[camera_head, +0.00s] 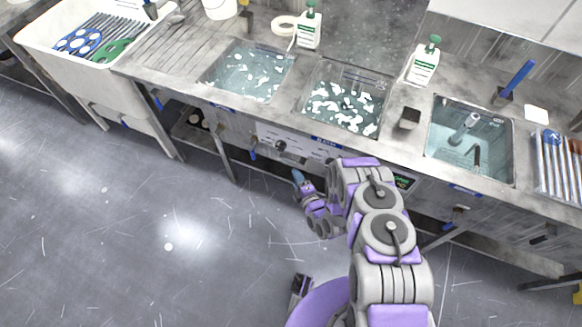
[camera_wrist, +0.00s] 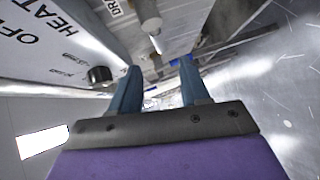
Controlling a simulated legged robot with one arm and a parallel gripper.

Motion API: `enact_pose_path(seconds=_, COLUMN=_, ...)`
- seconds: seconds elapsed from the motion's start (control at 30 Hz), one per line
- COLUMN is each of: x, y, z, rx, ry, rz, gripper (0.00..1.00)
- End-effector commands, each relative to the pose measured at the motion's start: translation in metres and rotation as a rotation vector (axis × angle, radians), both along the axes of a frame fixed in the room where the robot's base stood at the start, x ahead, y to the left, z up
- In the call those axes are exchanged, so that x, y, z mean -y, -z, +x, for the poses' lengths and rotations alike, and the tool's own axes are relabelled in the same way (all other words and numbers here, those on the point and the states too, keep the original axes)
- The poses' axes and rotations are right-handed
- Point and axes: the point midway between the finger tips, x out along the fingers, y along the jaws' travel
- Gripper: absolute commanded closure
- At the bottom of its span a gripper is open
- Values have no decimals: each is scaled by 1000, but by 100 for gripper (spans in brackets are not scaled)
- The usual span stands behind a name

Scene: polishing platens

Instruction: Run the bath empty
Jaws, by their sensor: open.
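Water baths are set in the steel bench in the head view. The left bath (camera_head: 222,84) and the middle bath (camera_head: 312,104) hold water with white foam patches. The right bath (camera_head: 436,150) holds clearer water with a grey fitting in it. Blue-ended levers hang under the bench, one at the left (camera_head: 252,153) and one at the right (camera_head: 447,226). My gripper (camera_head: 299,176) is below the middle bath's front panel. In the wrist view my gripper (camera_wrist: 160,68) has its two blue fingers apart with nothing clearly between them. A pale round-ended fitting (camera_wrist: 149,18) is beyond them, near a partly cropped "DR" label.
A panel marked "HEAT" and "OFF" (camera_wrist: 45,35) with a dark knob (camera_wrist: 100,76) stands close at the left in the wrist view. The grey floor (camera_head: 120,240) is largely clear.

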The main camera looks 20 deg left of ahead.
Motion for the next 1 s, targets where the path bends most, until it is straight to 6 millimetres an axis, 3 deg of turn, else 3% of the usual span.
enact_pose_path(seconds=0.1, x=18, y=-5, z=-17, rx=-3, ry=3, rz=-1, gripper=54)
enact_pose_path(seconds=0.33, x=35, y=-10, z=-37, rx=0, ry=2, rz=0, gripper=54)
enact_pose_path(seconds=1.0, x=38, y=-10, z=-42, rx=1, ry=0, rz=-1, gripper=54)
